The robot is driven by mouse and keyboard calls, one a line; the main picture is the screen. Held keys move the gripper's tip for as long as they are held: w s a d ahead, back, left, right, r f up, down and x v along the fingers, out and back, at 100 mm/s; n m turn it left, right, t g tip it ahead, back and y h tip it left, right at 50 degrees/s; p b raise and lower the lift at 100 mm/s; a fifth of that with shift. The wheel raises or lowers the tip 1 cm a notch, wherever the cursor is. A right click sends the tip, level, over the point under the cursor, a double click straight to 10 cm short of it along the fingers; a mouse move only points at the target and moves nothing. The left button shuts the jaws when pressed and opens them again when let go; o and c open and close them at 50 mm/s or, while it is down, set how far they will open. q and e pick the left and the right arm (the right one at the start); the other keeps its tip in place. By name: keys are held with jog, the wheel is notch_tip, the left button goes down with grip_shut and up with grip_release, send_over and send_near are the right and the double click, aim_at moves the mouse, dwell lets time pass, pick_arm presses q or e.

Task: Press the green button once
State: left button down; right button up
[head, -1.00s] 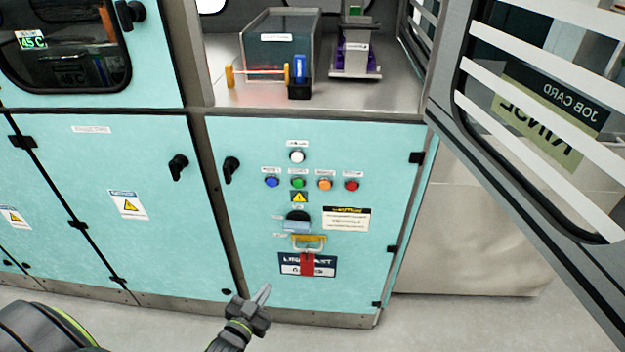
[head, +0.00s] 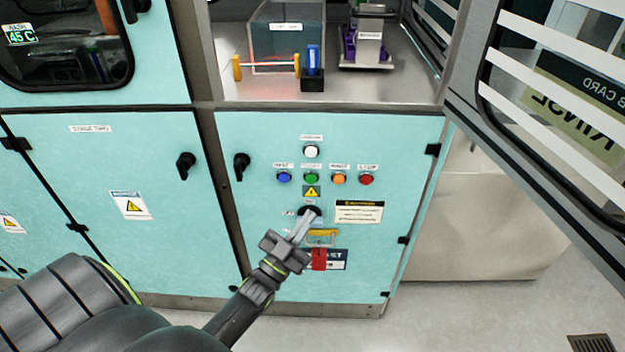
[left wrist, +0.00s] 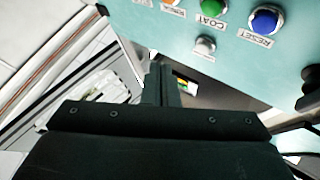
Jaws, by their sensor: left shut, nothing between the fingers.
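The green button (head: 311,178) is on the teal cabinet panel in the head view, in a row between the blue button (head: 284,177) and the orange button (head: 338,178). It also shows in the left wrist view (left wrist: 213,8) at the top edge, above a label reading COAT. My left gripper (head: 310,220) is shut and empty. In the head view its fingertips overlap the black knob, below the green button and apart from it. My right gripper is not in view.
A red button (head: 366,179) ends the row at right, and a white button (head: 311,151) is above it. A yellow handle (head: 322,236) and red tag (head: 319,259) are below. An open windowed door (head: 560,110) stands at right.

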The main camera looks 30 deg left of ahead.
pick_arm(q)
jog(key=shift+w, duration=0.1)
jog(key=b, duration=0.3)
send_near(311, 178)
jog(key=w+d+r, duration=0.3)
jog(key=shift+w+a, duration=0.3)
jog(key=shift+w, duration=0.6)
dwell(1.0)
jog(key=shift+w+a, duration=0.2)
jog(key=shift+w, duration=0.15)
